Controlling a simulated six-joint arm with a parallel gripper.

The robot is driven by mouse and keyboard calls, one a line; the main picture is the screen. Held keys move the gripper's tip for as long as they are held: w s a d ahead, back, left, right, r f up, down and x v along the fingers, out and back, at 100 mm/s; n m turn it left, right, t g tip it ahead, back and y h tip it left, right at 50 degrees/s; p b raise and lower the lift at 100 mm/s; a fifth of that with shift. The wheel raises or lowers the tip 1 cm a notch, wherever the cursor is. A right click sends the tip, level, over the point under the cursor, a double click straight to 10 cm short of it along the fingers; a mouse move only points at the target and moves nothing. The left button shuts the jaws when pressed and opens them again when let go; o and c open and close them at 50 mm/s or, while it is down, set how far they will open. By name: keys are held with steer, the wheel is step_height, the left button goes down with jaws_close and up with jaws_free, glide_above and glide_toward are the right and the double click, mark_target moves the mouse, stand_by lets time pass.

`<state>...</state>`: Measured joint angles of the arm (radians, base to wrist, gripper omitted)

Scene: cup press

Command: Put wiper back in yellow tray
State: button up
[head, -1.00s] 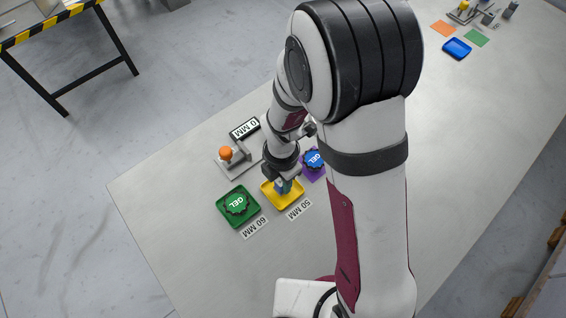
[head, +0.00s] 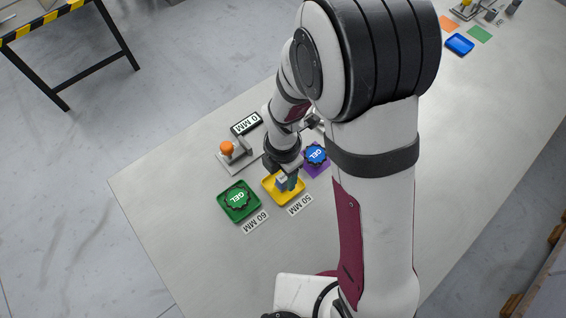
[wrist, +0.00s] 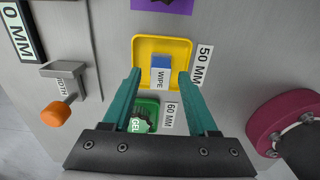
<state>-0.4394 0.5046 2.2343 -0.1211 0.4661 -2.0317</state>
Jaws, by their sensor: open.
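The wiper (wrist: 160,75) is a small blue block with a white label reading WIPE. In the wrist view it lies within the yellow tray (wrist: 178,44), between my teal fingers in the picture. I cannot tell how far above the tray the fingertips are.
A blue GEL piece (head: 316,154) on a purple mat is to the right. A gauge with an orange knob (head: 227,148) stands behind. A blue tray (head: 459,44) lies far off.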

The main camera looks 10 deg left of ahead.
mark_target(283, 177)
step_height(283, 177, up, 13)
steer(key=s+d+m, duration=0.2)
steer(key=d+m, duration=0.1)
steer(key=m, duration=0.2)
steer(key=s+d+r+m+y, duration=0.1)
steer(key=s+m, duration=0.5)
steer(key=m, duration=0.7)
steer(key=s+d+r+m, duration=0.4)
steer(key=s+m, duration=0.3)
steer(key=m, duration=0.7)
steer(key=shift+d+m+y, duration=0.3)
steer(key=shift+d+y, duration=0.1)
steer(key=shift+d, duration=0.45)
